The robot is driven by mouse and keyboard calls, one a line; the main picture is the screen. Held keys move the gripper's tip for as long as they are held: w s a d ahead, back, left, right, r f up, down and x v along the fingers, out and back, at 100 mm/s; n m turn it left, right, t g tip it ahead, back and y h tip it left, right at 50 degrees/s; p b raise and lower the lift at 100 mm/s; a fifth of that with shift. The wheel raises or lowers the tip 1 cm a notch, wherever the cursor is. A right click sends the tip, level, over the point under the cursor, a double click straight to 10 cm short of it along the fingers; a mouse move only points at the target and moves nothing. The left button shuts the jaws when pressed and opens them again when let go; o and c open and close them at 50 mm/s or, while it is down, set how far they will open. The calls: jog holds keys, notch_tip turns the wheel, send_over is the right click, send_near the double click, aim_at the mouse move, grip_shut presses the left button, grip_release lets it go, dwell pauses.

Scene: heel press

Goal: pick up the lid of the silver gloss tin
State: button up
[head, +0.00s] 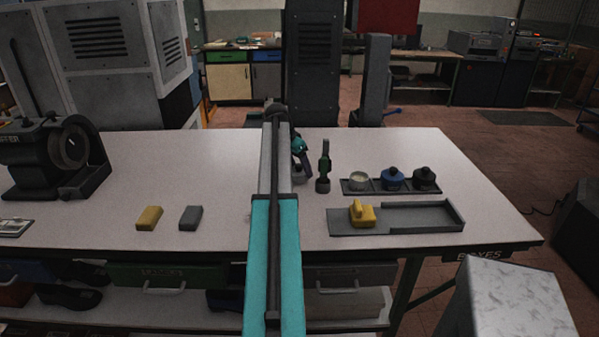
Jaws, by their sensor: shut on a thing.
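The silver gloss tin (359,181) stands in the left place of the dark rack, open at the top, with pale contents showing. My gripper (299,168) is left of the rack, above the bench and partly hidden by my arm. It is shut on a small grey piece, the lid (298,177), which hangs just under the fingers. The lid is apart from the tin. Its exact height above the bench is hard to tell.
The rack (348,190) also holds a lidded blue tin (393,179) and a lidded black tin (425,179). A grey tray (420,218) holds a yellow piece (362,214). Yellow (149,218) and grey (190,218) blocks lie left.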

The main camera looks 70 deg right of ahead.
jog(key=shift+r, duration=0.7)
jog(key=shift+w+a+r+b, duration=0.1)
jog(key=shift+w+a+b, duration=0.05)
jog(key=shift+a+b, duration=0.2)
jog(key=w+a+b, duration=0.1)
jog(key=w+a, duration=0.1)
jog(key=a, duration=0.2)
jog(key=w+a+r+b, duration=0.1)
jog(key=w+a, duration=0.1)
jog(key=a, duration=0.3)
jog(key=w+a+b, duration=0.1)
jog(key=w+a, duration=0.1)
jog(key=a, duration=0.3)
jog(key=shift+w+r+b, duration=0.1)
jog(key=shift+r+b, duration=0.2)
jog(key=shift+b, duration=0.05)
